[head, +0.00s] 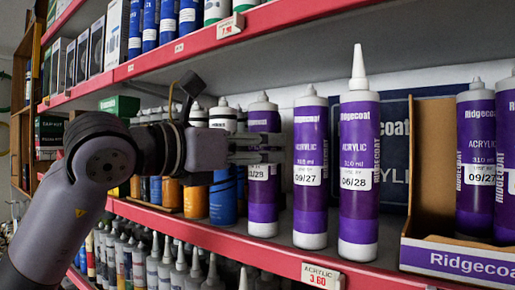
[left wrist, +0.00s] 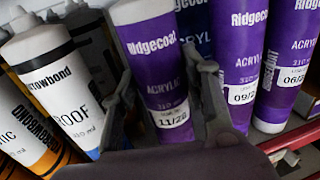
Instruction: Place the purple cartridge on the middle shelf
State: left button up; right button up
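Several purple Ridgecoat acrylic cartridges stand upright on the middle shelf (head: 205,234). My left gripper (head: 270,157) reaches in from the left at the leftmost one, the purple cartridge (head: 263,208). In the left wrist view this cartridge (left wrist: 160,65), labelled 11/28, is between the two fingers of my left gripper (left wrist: 163,78). The fingers are close along both its sides; I cannot tell whether they press on it. Its base appears to rest on the shelf. My right gripper is not in view.
Two purple cartridges, 09/27 (head: 310,205) and 06/28 (head: 358,215), stand close to the right. An open cardboard box (head: 432,170) holds more. White Arrowbond cartridges (left wrist: 55,85) crowd the left. The upper shelf (head: 200,40) overhangs; nozzled tubes (head: 150,265) fill the shelf below.

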pick_arm(q)
jog(key=o, duration=0.4)
jog(key=shift+c, duration=0.2)
jog(key=b+v, duration=0.4)
jog(key=v, duration=0.8)
jog(key=shift+r, duration=0.2)
